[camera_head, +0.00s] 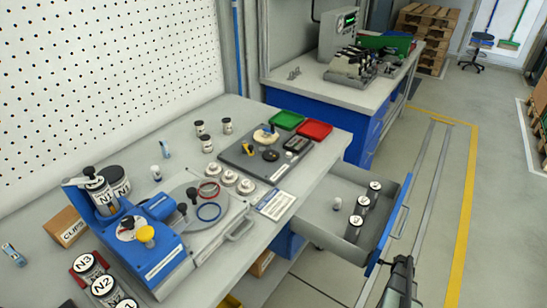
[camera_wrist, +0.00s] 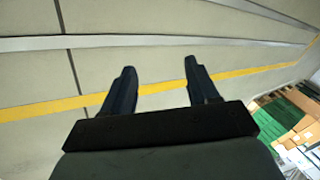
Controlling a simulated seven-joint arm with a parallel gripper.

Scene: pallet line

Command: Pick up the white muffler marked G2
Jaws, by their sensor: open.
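I cannot read a G2 mark on any part, so I cannot tell which one is the white muffler. Another small white cylinder (camera_head: 156,173) stands on the bench behind the blue machine. My gripper (camera_head: 404,268) is at the lower right, outside the drawer and apart from its blue front. In the wrist view my gripper (camera_wrist: 160,70) is open and empty, with only floor between the fingers.
The bench (camera_head: 225,105) holds a blue machine (camera_head: 150,255), a dark plate (camera_head: 245,155), and green (camera_head: 287,119) and red (camera_head: 315,130) trays. The drawer's blue front (camera_head: 393,225) stands between its inside and my gripper.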

